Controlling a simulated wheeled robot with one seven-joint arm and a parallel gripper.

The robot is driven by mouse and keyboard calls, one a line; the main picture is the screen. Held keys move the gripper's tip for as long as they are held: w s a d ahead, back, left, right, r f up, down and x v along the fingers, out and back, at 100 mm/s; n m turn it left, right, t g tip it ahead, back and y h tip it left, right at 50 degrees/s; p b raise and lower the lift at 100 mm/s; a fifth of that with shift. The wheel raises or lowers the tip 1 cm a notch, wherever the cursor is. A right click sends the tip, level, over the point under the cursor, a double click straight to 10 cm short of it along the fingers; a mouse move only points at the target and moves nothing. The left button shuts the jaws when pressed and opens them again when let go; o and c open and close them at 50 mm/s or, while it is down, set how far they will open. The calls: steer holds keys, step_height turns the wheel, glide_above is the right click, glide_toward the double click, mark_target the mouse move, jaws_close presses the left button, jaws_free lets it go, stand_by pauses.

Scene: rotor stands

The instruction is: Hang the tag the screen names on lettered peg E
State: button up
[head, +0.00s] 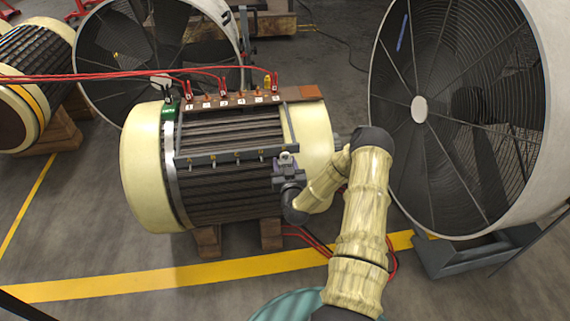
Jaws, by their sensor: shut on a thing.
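My gripper (287,168) is at the front right of a cream and dark ribbed motor (230,205), by the right end of a grey rail (225,156). It is shut on a tag, which is too small and too covered to make out, with its marking unreadable. Several small yellowish pegs (237,157) sit along the rail, and their letters cannot be read. The gripper covers the rail's right end, so I cannot tell whether the tag touches a peg there. No screen is seen clearly.
A terminal strip (225,101) with white labels and red cables (120,75) runs along the motor's top. A large caged fan (455,110) stands close on the right, another (150,45) behind left. A second motor (35,75) is far left.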

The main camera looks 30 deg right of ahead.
steer(key=shift+f, duration=0.1)
steer(key=o, duration=0.8)
steer(key=shift+o, duration=0.2)
steer(key=shift+s, duration=0.1)
steer(key=p+v, duration=0.2)
steer(key=v, duration=0.8)
stand_by(1.0)
stand_by(0.4)
